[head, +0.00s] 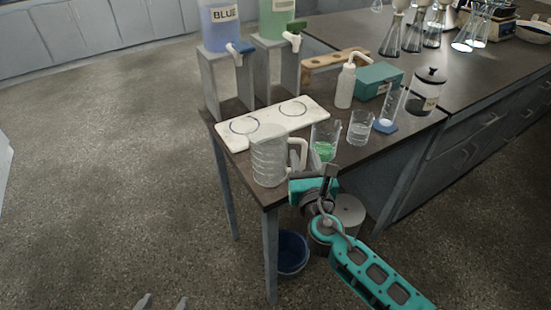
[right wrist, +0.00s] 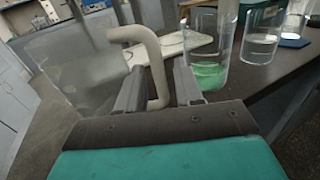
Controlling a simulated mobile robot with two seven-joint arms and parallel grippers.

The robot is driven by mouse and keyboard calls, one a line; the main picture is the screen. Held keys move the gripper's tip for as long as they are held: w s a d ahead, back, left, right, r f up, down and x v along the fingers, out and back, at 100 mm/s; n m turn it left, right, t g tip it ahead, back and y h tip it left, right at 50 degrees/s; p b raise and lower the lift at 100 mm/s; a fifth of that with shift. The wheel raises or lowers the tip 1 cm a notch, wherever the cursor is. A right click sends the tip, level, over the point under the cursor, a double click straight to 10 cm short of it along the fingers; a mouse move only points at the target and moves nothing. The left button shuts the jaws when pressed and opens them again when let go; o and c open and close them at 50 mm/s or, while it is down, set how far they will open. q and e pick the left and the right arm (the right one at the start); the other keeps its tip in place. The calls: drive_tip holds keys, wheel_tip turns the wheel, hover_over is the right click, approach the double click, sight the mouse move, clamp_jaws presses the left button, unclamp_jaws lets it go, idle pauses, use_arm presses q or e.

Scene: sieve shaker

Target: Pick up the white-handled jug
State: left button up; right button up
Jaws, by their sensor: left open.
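The clear jug (head: 268,163) with a white handle (head: 301,148) stands upright at the near corner of the dark bench. In the right wrist view the jug (right wrist: 75,75) is at the left, and its white handle (right wrist: 157,72) lies between my fingers. My right gripper (head: 318,172) is at the handle side of the jug; in its wrist view the fingers (right wrist: 158,82) are apart, with gaps beside the handle. My left gripper (head: 162,302) is open and empty, low at the bottom edge of the head view, far from the jug.
A beaker with green liquid (head: 325,140) stands close beside the handle, with a clear beaker (head: 360,128) further right. A white board (head: 270,121) with two rings lies behind the jug. Blue (head: 220,25) and green (head: 276,18) dispensers stand behind. A blue bucket (head: 291,254) is below.

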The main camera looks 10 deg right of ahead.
drive_tip(key=shift+w, duration=0.45)
clamp_jaws()
idle(0.9)
drive_tip(key=shift+r, duration=0.15)
